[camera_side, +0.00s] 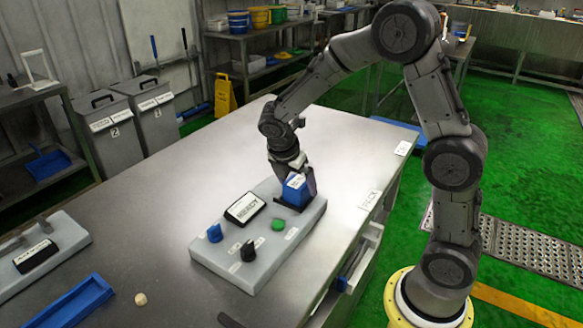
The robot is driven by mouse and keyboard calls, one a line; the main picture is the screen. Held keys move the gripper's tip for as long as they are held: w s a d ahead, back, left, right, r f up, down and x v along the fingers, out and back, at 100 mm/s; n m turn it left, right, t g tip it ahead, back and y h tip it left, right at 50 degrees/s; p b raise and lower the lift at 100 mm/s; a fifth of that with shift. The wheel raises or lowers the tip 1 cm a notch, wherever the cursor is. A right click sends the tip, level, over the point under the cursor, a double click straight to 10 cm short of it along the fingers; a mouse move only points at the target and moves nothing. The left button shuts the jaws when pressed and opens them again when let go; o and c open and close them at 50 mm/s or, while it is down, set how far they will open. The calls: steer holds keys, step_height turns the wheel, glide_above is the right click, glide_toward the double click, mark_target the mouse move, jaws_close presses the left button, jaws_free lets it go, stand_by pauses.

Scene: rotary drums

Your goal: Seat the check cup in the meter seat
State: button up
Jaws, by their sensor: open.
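A blue box-shaped piece (297,190) with a pale label on top stands at the far end of a light grey console (265,274). A black base (287,205) shows around its foot. Which of these is the check cup and which the meter seat is not certain from this view; a small cream-coloured round piece (140,299) also lies on the table at the lower left. My gripper (301,178) is open and low beside the blue piece, with a dark finger along its right side. The other finger is hard to make out, and I cannot tell whether the gripper touches the piece.
The console also carries a blue knob (214,233), a black knob (248,251), a green button (278,223) and a labelled display (245,207). A blue tray (70,303) and a second grey console (40,262) are at the left. The table's far part is clear.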

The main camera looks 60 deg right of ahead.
steer(key=s+a+r+t, duration=0.1)
steer(key=a+r, duration=0.1)
steer(key=r, duration=0.6)
steer(key=s+a+r, duration=0.2)
steer(key=r, duration=0.6)
steer(key=s+r+m+t+y, duration=0.1)
steer(key=s+r+m+t, duration=0.2)
steer(key=s, duration=0.5)
steer(key=s+a+f+m+t+y, duration=0.1)
steer(key=s+a+f+m+y, duration=0.2)
steer(key=s+m, duration=0.6)
step_height(320, 180, down, 3)
steer(key=a+m, duration=0.2)
steer(key=m, duration=0.4)
steer(key=shift+s+a+t, duration=0.15)
steer(key=shift+s+t, duration=0.15)
steer(key=shift+s, duration=0.05)
steer(key=shift+r, duration=0.1)
steer(key=shift+c, duration=0.3)
